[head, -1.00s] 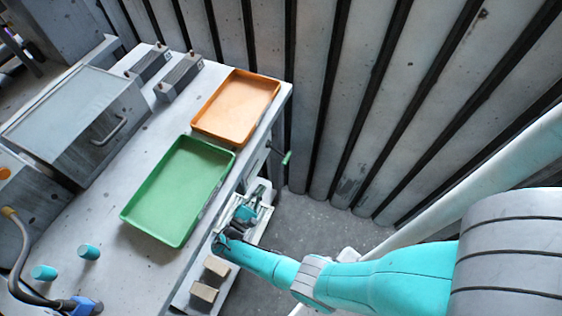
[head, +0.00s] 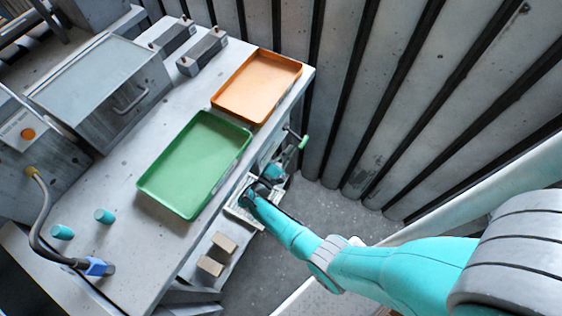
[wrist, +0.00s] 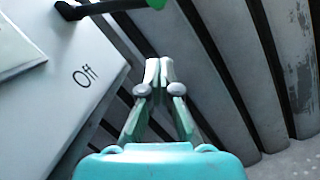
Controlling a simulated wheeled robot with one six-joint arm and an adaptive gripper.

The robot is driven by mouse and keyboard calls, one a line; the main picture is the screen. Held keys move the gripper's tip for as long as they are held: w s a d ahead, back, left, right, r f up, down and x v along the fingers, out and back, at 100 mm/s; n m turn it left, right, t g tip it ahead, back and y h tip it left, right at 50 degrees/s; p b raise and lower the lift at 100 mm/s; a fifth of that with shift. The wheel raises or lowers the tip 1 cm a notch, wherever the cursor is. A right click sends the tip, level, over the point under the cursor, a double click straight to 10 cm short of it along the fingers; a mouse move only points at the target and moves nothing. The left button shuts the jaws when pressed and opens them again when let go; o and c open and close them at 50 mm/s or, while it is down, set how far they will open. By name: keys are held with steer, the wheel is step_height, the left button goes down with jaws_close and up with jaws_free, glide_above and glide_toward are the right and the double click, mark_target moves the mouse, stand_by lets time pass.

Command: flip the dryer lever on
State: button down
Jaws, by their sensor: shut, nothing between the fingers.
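The dryer lever is a dark rod with a green tip (head: 303,142), sticking out from the bench's right side in the head view. In the wrist view its black rod (wrist: 95,8) and part of the green tip (wrist: 155,3) show at the top edge. In the head view my gripper (head: 275,173) is small and partly hidden by my arm, below and left of the green tip.
On the bench lie a green tray (head: 197,165) and an orange tray (head: 257,84). A grey box with a handle (head: 105,85) stands at left. Brown blocks (head: 216,253) sit on a lower shelf. A ribbed wall (head: 390,90) stands behind open floor (head: 340,210).

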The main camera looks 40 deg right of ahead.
mark_target(301, 148)
steer(key=shift+s+d+r, duration=0.3)
steer(key=shift+s+r, duration=0.25)
steer(key=shift+r, duration=0.3)
steer(key=shift+s+d+r, duration=0.3)
steer(key=shift+s+r, duration=0.2)
steer(key=shift+r, duration=0.35)
steer(key=shift+s+d+r+n, duration=0.1)
steer(key=shift+s+r+n, duration=0.15)
steer(key=shift+n, duration=0.35)
steer(key=shift+s+d+r+n+t, duration=0.1)
steer(key=shift+s+r+n+t, duration=0.25)
steer(key=shift+n, duration=0.45)
steer(key=shift+s+d+r+n+t, duration=0.1)
steer(key=shift+s+r+n+t, duration=0.15)
steer(key=shift+r+n+t, duration=0.4)
steer(key=r+n, duration=0.1)
steer(key=n, duration=0.1)
steer(key=r+n+t, duration=0.1)
steer(key=n, duration=0.2)
steer(key=s+r+n+t, duration=0.1)
steer(key=r+n, duration=0.1)
steer(key=n, duration=0.1)
steer(key=shift+d+r+y, duration=0.1)
steer(key=shift+d+y, duration=0.1)
steer(key=shift+y, duration=0.2)
steer(key=shift+r+n+t+y, duration=0.3)
steer(key=shift+r+n, duration=0.2)
steer(key=shift+n, duration=0.35)
steer(key=shift+w+r, duration=0.1)
steer(key=shift+r, duration=0.4)
